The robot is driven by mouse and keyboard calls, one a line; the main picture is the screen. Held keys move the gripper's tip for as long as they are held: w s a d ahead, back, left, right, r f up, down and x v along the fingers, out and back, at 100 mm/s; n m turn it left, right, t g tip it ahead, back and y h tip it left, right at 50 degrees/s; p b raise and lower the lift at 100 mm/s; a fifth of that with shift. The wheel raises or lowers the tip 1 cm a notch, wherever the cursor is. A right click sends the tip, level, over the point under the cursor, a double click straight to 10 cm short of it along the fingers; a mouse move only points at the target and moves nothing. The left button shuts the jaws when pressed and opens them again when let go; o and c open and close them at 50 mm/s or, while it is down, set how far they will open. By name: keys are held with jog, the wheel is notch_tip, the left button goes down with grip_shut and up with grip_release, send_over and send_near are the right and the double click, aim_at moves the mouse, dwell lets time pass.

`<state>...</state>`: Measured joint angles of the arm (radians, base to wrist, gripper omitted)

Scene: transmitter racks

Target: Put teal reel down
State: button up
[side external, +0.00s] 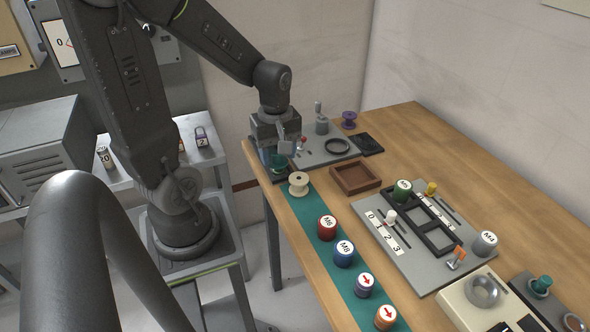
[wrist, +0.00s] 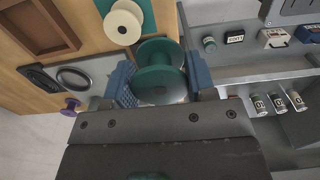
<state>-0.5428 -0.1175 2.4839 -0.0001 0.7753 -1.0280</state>
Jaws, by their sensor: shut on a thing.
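The teal reel (side external: 279,164) is at the far end of the wooden table, close to its left edge. My gripper (side external: 277,153) is shut on it, pointing down; in the wrist view the reel (wrist: 158,86) sits between the two blue fingers. A dark square pad (side external: 283,179) shows just under the reel. I cannot tell whether the reel touches it. A cream reel (side external: 299,184) stands close by on the green strip (side external: 307,217), apart from the held reel. It also shows in the wrist view (wrist: 123,24).
A brown tray (side external: 354,178) and a grey plate with a dark ring (side external: 338,146) lie nearby. A purple reel (side external: 349,120) stands behind. Red, blue, purple and orange cylinders (side external: 327,228) line the green strip. A grey board (side external: 420,235) lies to the right.

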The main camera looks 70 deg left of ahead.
jog(key=shift+s+a+r, duration=0.3)
jog(key=shift+a+r, duration=0.2)
jog(key=shift+a, duration=0.2)
jog(key=w+a+r, duration=0.3)
jog(key=w+a, duration=0.9)
jog(key=a, duration=0.2)
send_over(337, 147)
notch_tip(337, 147, down, 7)
jog(key=shift+s+f, duration=0.1)
jog(key=shift+f, duration=2.1)
jog(key=shift+f, duration=0.15)
jog(key=o, duration=0.9)
